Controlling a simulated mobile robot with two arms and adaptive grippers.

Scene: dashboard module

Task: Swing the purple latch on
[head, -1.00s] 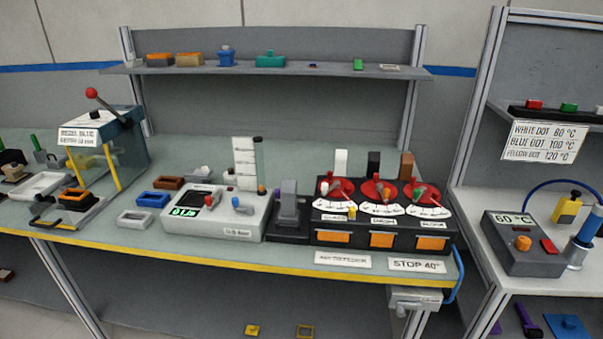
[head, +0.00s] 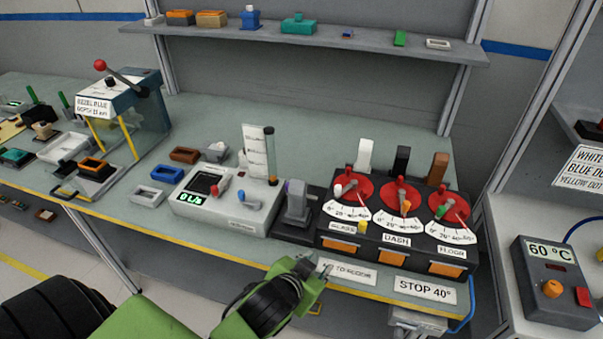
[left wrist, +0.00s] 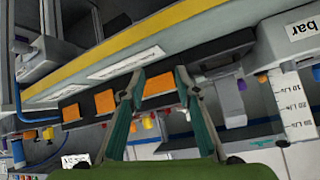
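A small purple part (left wrist: 241,84) shows in the left wrist view beside a grey upright block on a dark base. I cannot tell if it is the latch, or how it is turned. The grey block (head: 298,203) stands in the head view between the white gauge box and the black three-dial panel (head: 340,240). My left gripper (head: 314,270) is in front of the bench's front edge, below the grey block and apart from it. In the left wrist view its two green fingers (left wrist: 160,76) are spread with nothing held between them. My right gripper is not in view.
The white gauge box (head: 225,207) stands left of the grey block, with a clear tube (head: 270,155) behind. A STOP 40° sign (head: 425,288) lies near the yellow front edge. A shelf (head: 350,45) runs above.

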